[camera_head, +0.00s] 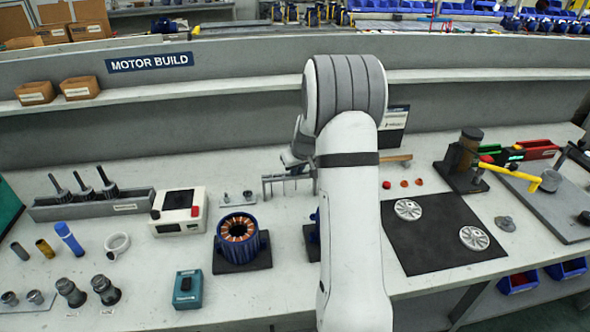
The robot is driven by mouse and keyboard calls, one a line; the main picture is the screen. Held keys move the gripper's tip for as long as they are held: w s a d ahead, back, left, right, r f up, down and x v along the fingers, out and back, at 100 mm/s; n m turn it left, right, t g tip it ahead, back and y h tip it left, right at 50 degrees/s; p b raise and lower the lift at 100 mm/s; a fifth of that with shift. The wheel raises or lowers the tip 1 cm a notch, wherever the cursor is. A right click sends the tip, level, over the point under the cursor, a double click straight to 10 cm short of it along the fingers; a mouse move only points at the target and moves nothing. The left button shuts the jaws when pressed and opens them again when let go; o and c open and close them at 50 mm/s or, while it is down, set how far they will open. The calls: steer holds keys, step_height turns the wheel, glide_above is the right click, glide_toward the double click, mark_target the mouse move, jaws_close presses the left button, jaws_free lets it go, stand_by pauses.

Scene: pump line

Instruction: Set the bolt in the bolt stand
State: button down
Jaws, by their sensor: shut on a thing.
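My gripper (292,160) shows only in part, low over the bench behind my white arm, which hides its right side. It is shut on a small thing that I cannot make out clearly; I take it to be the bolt. Left of it, a small light plate (236,202) carries small upright metal pieces and looks like the bolt stand, though I cannot be sure. A thin metal rack (288,180) with several upright legs stands just below my gripper, and I cannot tell whether they touch.
A copper-wound stator (238,240) stands on a dark base in front of the plate. A white box with a red button (180,211) is to the left. A black mat (440,235) with two metal discs lies right of my arm. My arm hides the bench middle.

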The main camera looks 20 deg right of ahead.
steer(key=c, duration=1.4)
jaws_free()
steer(key=shift+s+f, duration=0.1)
steer(key=shift+c, duration=0.3)
steer(key=shift+o, duration=1.1)
steer(key=shift+r+p, duration=1.3)
steer(key=shift+r, duration=1.8)
